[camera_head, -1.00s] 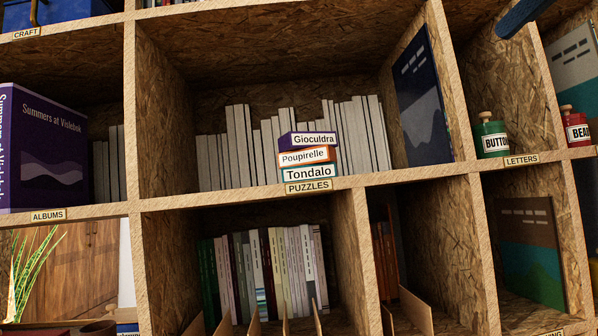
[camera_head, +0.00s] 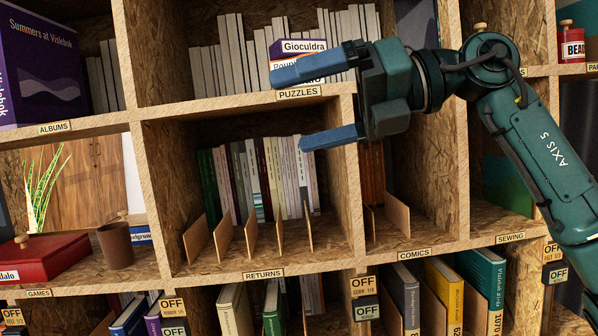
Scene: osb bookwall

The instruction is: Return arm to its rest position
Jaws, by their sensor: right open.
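My right gripper (camera_head: 326,105) reaches in from the right, in front of the shelf wall. Its two blue fingers are spread wide and hold nothing. The upper finger covers part of a small stack of puzzle boxes on the PUZZLES shelf (camera_head: 240,94); the purple Gioculdra box (camera_head: 300,46) is on top and the orange-edged Poupirelle box (camera_head: 284,63) is under it. The lower finger is in front of the opening of the RETURNS compartment (camera_head: 230,256). I cannot tell whether the gripper touches the shelf. My left gripper is not in view.
The RETURNS compartment holds a row of books (camera_head: 262,175) behind upright wooden dividers (camera_head: 251,236). At left are a purple album box (camera_head: 45,65), a red box (camera_head: 45,258), a brown cup (camera_head: 115,246) and a plant (camera_head: 40,185). More books stand below, by OFF tags.

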